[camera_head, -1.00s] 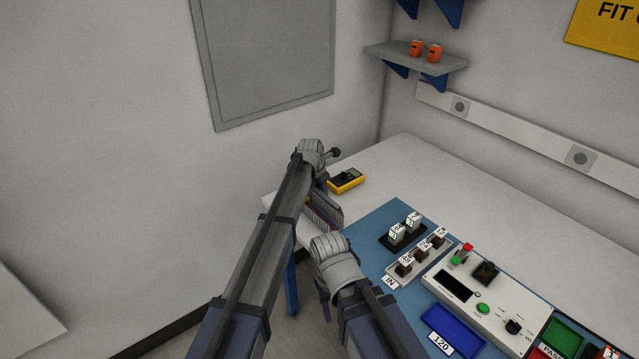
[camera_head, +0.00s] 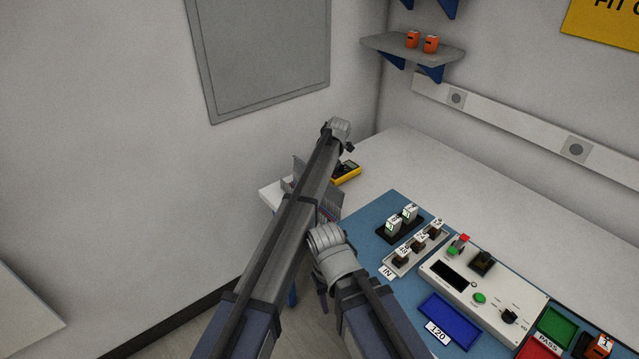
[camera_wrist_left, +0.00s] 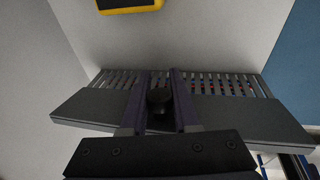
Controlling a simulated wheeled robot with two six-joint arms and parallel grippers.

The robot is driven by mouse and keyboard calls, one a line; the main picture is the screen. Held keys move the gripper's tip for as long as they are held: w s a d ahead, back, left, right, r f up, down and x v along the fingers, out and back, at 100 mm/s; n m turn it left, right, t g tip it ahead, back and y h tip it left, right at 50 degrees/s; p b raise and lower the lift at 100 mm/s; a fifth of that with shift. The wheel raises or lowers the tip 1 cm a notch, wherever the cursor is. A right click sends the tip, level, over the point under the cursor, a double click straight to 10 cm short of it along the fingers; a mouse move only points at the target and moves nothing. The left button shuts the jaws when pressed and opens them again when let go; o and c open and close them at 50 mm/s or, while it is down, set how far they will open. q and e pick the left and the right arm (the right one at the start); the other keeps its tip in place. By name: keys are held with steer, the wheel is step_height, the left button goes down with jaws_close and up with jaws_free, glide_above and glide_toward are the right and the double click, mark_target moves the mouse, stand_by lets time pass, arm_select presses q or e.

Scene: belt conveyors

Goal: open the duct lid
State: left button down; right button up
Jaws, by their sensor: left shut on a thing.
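The slotted grey duct (camera_wrist_left: 215,84) lies across the left wrist view, with small red and other coloured bits between its slats. Its plain grey lid (camera_wrist_left: 250,118) runs along the near side. A dark round knob (camera_wrist_left: 159,99) sits between the fingers of my left gripper (camera_wrist_left: 161,103), which is shut on it. In the head view a lid end (camera_head: 300,168) stands tilted up left of my left arm, and part of the duct (camera_head: 330,204) shows right of it. My left fingertips are hidden there. My right gripper (camera_head: 322,286) hangs near the table's front edge, its jaws unclear.
A yellow meter (camera_head: 346,171) lies behind the duct on the white table (camera_head: 410,160). The blue mat (camera_head: 375,222) to the right holds numbered blocks, a control panel (camera_head: 480,290) and trays. A wall shelf (camera_head: 400,48) holds two orange items.

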arm_select(q)
steer(key=shift+s, duration=0.1)
steer(key=c, duration=0.7)
jaws_free()
steer(key=shift+o, duration=0.2)
